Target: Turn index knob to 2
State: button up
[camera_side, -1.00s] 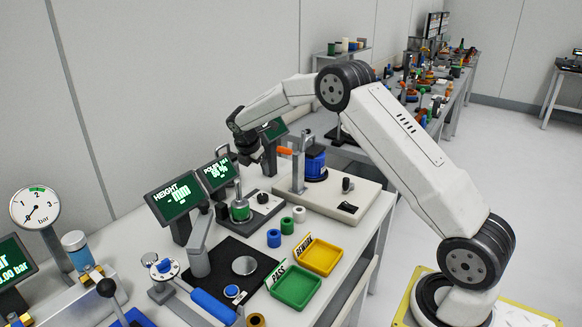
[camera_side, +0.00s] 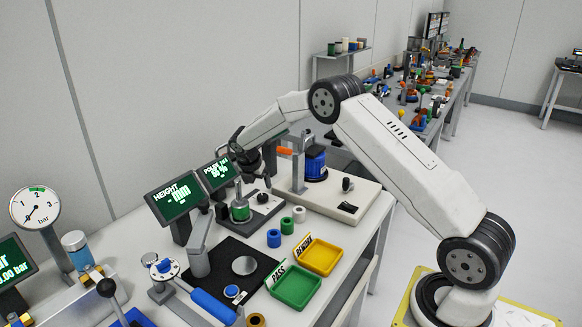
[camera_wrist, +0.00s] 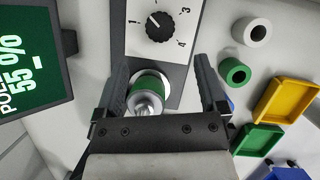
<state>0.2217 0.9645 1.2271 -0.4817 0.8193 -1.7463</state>
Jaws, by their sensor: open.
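The index knob (camera_wrist: 160,25) is a black fluted dial on a white plate (camera_wrist: 140,47) marked with numbers. Its white pointer line aims up-left, toward the 1; 3 and 4 show on the right, and the 2 is out of view. In the side view the knob (camera_side: 262,198) is small and dark. My gripper (camera_wrist: 162,72) is open and empty. Its fingers straddle, in the picture, a green part with a metal top (camera_wrist: 148,92); whether they are level with it or above it I cannot tell. The knob lies beyond the fingertips in the wrist view.
A monitor (camera_wrist: 30,55) reads 55 % left of the fingers. Loose white (camera_wrist: 250,31) and green (camera_wrist: 234,71) rings, a yellow tray (camera_wrist: 288,100) and a green tray (camera_wrist: 258,140) lie to the right. A blue part (camera_side: 316,163) stands on a fixture behind.

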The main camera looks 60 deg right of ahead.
aim_at(262, 196)
jog(key=shift+x, duration=3.65)
grip_shut()
jog(key=shift+m, duration=0.5)
jog(key=shift+w+m+g, duration=0.1)
jog(key=shift+m+g, duration=0.5)
jog(key=shift+m, duration=0.65)
jog(key=shift+w+m+g, duration=0.1)
jog(key=shift+m+g, duration=0.5)
jog(key=shift+m, duration=0.65)
